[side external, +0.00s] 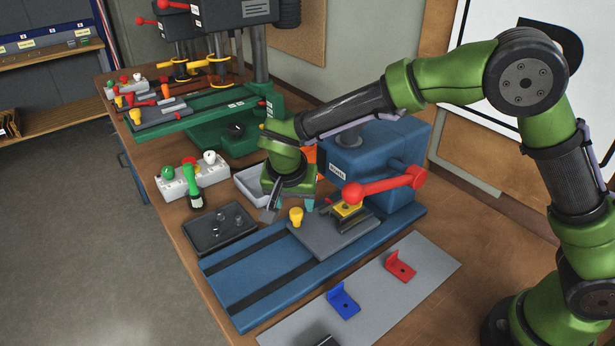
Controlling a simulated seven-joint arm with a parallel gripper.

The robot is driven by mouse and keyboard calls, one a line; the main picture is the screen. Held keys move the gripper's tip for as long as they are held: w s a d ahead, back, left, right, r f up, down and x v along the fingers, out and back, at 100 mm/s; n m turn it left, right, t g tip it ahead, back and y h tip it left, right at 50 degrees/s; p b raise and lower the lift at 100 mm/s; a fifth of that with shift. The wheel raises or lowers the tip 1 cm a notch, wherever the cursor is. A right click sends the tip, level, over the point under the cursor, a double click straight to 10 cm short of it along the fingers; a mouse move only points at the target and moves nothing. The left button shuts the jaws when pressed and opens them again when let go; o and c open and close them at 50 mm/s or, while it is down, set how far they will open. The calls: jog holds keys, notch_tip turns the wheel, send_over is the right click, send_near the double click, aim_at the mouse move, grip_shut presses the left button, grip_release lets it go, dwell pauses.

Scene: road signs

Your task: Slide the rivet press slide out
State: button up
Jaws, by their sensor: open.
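The blue rivet press (365,160) stands on the workbench with a long blue base (240,295) that has dark grooves. A grey slide plate (330,240) lies on this base, near the press head. The slide has a yellow knob (296,217) at its left end and a yellow-topped dark fixture (346,211) towards its right. My green gripper (289,208) points down just behind and above the yellow knob. Its fingers are apart. From this side I cannot tell whether they touch the knob.
A red-knobbed lever (355,193) sticks out over the fixture. A dark tray (218,229) with small parts, a green-handled tool (191,184) and a light bin (248,183) are nearby. A grey mat (375,290) holds blue and red brackets. The base's left end is clear.

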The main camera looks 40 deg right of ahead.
aim_at(296, 211)
jog(key=shift+x, duration=2.2)
jog(key=shift+c, duration=0.2)
grip_shut()
